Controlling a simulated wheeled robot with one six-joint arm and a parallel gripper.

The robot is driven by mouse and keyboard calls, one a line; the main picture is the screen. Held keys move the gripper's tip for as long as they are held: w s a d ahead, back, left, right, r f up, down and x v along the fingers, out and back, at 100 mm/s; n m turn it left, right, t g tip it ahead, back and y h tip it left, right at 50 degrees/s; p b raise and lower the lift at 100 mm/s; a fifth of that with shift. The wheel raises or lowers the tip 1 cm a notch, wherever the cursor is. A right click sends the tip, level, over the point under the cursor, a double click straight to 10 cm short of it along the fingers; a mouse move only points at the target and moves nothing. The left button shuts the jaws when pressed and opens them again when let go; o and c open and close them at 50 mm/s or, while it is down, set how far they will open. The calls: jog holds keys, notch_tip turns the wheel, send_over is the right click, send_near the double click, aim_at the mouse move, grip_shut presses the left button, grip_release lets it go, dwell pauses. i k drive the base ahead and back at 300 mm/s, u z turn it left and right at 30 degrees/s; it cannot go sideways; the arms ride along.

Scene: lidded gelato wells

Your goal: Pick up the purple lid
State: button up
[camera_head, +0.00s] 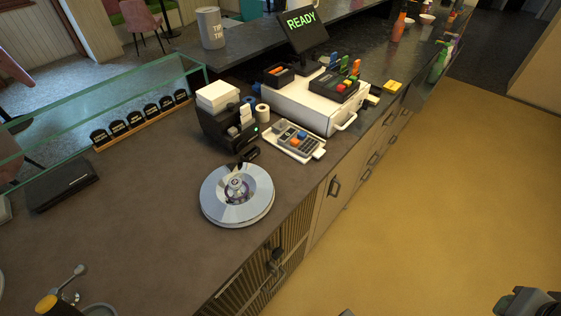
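A round, shiny silver lid (237,194) with a raised centre knob lies on the brown counter. A small purplish ring shows around its knob, and it is the only thing I see that could be the purple lid. It looks flat and sits near the counter's front edge. A dark mechanical part of my arm shows in the bottom right corner, cut off by the frame, over the yellow floor and far from the lid. I cannot make out the fingers of my gripper there.
A receipt printer (228,124), a card terminal (294,139) and a white cash drawer (306,106) stand behind the lid. A glass guard (105,92) and a row of black labels (142,120) run along the left.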

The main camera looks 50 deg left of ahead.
aim_at(236, 195)
jog(key=i, duration=0.55)
jog(key=u, duration=3.35)
jog(key=i, duration=0.5)
jog(key=z, duration=0.05)
